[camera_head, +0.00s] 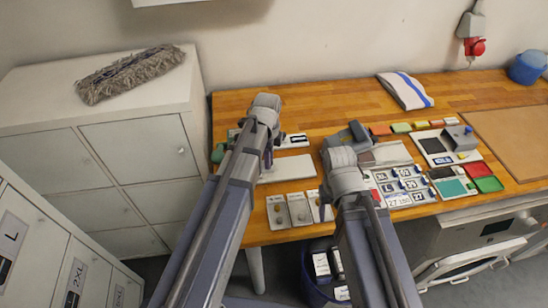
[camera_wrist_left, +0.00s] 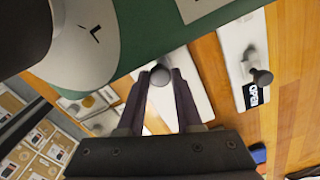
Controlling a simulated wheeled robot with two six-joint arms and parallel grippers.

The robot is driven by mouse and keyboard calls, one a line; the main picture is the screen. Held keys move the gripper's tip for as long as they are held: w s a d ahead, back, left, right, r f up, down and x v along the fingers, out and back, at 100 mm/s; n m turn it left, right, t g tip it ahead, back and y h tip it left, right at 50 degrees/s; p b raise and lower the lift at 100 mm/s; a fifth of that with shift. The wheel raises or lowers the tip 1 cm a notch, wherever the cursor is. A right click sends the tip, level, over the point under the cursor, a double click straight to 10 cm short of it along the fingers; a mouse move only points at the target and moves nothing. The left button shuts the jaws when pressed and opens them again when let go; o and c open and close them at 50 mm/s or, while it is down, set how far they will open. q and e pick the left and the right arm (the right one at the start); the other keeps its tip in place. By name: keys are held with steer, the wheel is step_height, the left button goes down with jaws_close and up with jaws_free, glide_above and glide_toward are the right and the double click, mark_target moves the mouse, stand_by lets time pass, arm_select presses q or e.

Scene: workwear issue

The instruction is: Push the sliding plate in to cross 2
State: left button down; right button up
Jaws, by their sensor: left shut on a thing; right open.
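My left gripper (camera_wrist_left: 160,82) is shut on a round grey knob (camera_wrist_left: 160,74) in the left wrist view. A white plate (camera_wrist_left: 194,84) lies just behind the knob; whether the knob is fixed to it I cannot tell. In the head view a white plate (camera_head: 288,168) lies beside my left arm, which hides the left fingertips. A green board (camera_wrist_left: 143,44) with white pieces and a small dark mark fills the upper wrist view. I cannot make out a numbered cross. My right gripper (camera_head: 352,136) is open over the table, its fingertips partly hidden.
A white piece with an OPEN label (camera_wrist_left: 252,92) and a dark knob stands to the right. Number tiles (camera_head: 404,186) and coloured trays (camera_head: 479,170) lie right of my right arm. A cabinet (camera_head: 130,118) stands left.

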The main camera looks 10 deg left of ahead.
arm_select(q)
steer(key=c, duration=0.6)
jaws_free()
steer(key=shift+s+a, duration=0.1)
steer(key=shift+a, duration=0.15)
arm_select(e)
steer(key=shift+a, duration=0.1)
arm_select(q)
steer(key=shift+r, duration=0.1)
arm_select(e)
steer(key=shift+r, duration=0.1)
arm_select(q)
step_height(320, 180, up, 8)
steer(key=p, duration=0.8)
steer(key=shift+f, duration=0.2)
arm_select(e)
step_height(320, 180, up, 8)
steer(key=shift+f, duration=0.2)
arm_select(q)
steer(key=shift+d, duration=0.1)
